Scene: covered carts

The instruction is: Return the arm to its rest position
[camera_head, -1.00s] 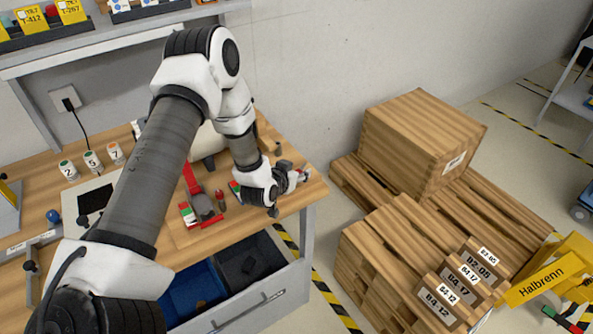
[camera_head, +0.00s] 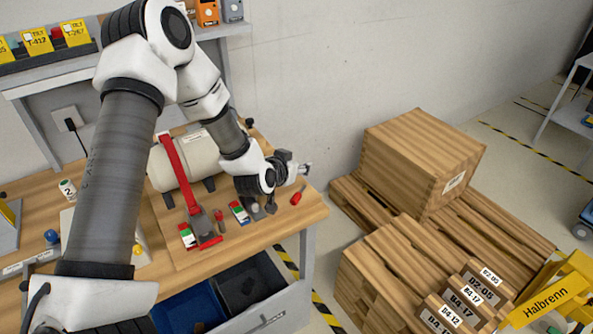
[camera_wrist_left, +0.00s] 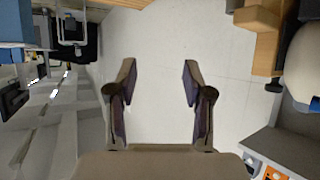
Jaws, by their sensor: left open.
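My left arm comes in from the left in the head view, white and grey, and bends over the wooden workbench (camera_head: 300,215). Its gripper (camera_head: 287,183) hangs over the bench's right end. In the left wrist view the two dark fingers (camera_wrist_left: 159,75) stand wide apart with nothing between them, only pale wall behind. My right gripper shows in neither view.
A white cylinder (camera_head: 196,160) with a red strap lies on the bench beside the arm. A red-handled tool (camera_head: 298,196) lies near the gripper. An open drawer (camera_head: 262,318) juts below. Pallets with a wooden crate (camera_head: 405,160) stand right. The shelf (camera_head: 115,66) is behind.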

